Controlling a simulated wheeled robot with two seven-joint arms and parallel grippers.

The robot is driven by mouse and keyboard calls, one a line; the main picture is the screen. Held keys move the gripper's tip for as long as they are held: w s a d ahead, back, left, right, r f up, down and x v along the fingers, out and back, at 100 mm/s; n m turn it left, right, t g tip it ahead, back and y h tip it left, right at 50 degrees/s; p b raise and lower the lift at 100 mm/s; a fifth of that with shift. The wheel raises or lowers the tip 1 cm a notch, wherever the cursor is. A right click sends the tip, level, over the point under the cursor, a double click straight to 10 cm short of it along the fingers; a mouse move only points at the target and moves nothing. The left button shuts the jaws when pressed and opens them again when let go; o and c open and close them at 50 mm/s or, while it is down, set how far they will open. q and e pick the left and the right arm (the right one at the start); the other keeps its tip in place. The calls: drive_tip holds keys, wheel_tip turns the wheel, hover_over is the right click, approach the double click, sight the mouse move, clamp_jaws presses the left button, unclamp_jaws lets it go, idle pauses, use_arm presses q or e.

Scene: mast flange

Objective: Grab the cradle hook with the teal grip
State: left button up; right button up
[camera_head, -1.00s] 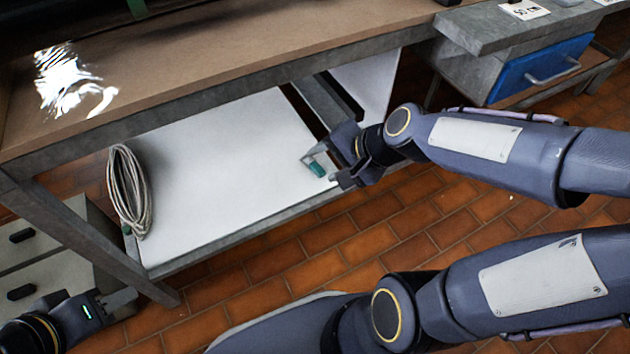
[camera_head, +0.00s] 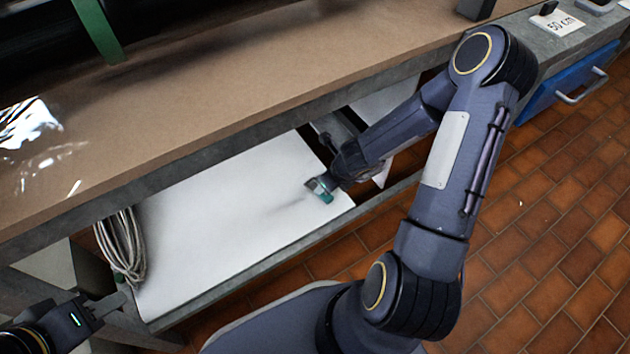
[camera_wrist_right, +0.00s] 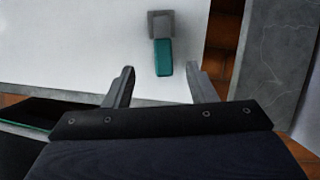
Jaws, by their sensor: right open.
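The cradle hook shows on the white lower shelf as a small grey piece with a teal grip (camera_head: 325,198). In the right wrist view its teal grip (camera_wrist_right: 163,58) points toward my right gripper (camera_wrist_right: 160,86), and its grey end (camera_wrist_right: 160,24) lies beyond. My right gripper is open, with one finger to each side of the line of the grip. The grip's near end lies just ahead of the fingertips or between them; I cannot tell which. My left gripper (camera_head: 112,303) is at the lower left, away from the hook; its jaw opening is not clear.
A blue drawer (camera_head: 568,85) is at the right. The middle of the shelf is clear.

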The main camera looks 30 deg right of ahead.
drive_tip(key=shift+w+f, duration=0.15)
drive_tip(key=shift+f, duration=0.2)
drive_tip(key=b+x, duration=0.1)
drive_tip(key=x, duration=0.1)
drive_tip(key=shift+f+b, duration=0.35)
drive_tip(key=b+x, duration=0.1)
drive_tip(key=x, duration=0.1)
drive_tip(key=b+x, duration=0.1)
drive_tip(key=x, duration=0.1)
drive_tip(key=shift+d+f+b, duration=0.25)
drive_tip(key=shift+b, duration=0.15)
drive_tip(key=shift+f, duration=0.25)
drive_tip(key=shift+r, duration=0.1)
drive_tip(key=c, duration=1.1)
